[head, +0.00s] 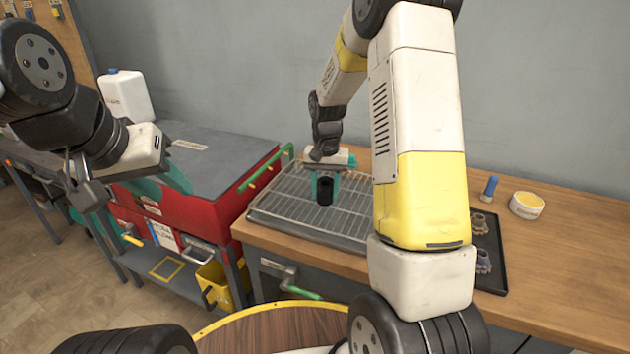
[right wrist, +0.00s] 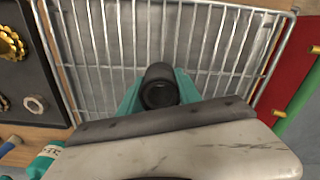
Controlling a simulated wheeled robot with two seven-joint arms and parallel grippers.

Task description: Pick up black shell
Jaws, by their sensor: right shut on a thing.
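The black shell (head: 325,191) is a short dark cylinder over the wire rack tray (head: 290,217) on the wooden bench. In the right wrist view the shell (right wrist: 159,88) shows its round hollow end between teal fingers. My right gripper (head: 326,184) is shut on the shell. I cannot tell whether the shell touches the rack or hangs just above it. My left gripper (head: 175,175), with teal fingers, is at the left, in front of the red tool cabinet and away from the shell; its finger gap is unclear.
A dark tray (head: 490,240) with gear-like parts lies right of the rack, partly behind my right arm. The red cabinet (head: 205,200) with a green handle adjoins the bench at left.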

